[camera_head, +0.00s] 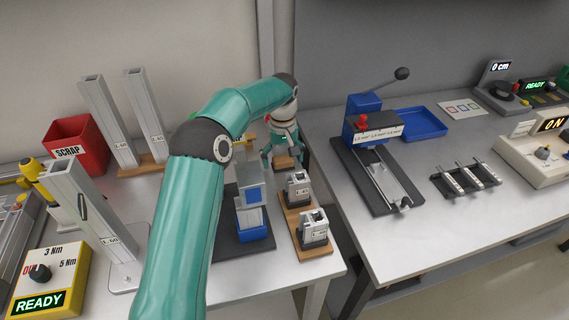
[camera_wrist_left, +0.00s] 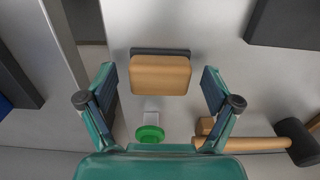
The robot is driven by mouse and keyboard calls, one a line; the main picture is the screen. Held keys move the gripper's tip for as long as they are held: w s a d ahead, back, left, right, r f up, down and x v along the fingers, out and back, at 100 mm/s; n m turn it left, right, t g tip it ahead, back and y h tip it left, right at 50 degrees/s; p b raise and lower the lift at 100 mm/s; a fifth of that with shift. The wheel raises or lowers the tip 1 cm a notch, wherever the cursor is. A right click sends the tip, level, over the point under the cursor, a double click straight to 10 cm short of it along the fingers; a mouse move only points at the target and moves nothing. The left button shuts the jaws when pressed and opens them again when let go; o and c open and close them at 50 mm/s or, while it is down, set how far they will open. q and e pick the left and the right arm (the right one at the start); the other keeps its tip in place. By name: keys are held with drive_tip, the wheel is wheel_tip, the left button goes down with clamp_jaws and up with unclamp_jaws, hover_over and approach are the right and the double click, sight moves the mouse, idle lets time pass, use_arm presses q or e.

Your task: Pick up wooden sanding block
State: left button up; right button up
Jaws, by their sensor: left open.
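The wooden sanding block (camera_wrist_left: 160,76) is a tan block with a dark grey base. It lies on the light table, in the upper middle of the left wrist view. In the head view it shows small and brown (camera_head: 284,162), partly covered by my gripper. My left gripper (camera_wrist_left: 159,72) is open, with one finger on each side of the block and a visible gap on both sides. In the head view the gripper (camera_head: 281,150) is at the far right of the left table. My right gripper is not in view.
A green round knob (camera_wrist_left: 150,134) and a wooden-handled mallet (camera_wrist_left: 255,145) lie near the gripper. In the head view, small labelled blocks on a wooden base (camera_head: 305,240) stand just in front. A red scrap bin (camera_head: 90,140) is at the back left. A gap separates the two tables.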

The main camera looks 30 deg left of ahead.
sight(283, 158)
use_arm(q)
drive_tip(key=c, duration=1.3)
drive_tip(key=shift+r, duration=0.1)
drive_tip(key=shift+r, duration=0.75)
drive_tip(key=shift+r+p, duration=2.6)
drive_tip(key=shift+r, duration=5.6)
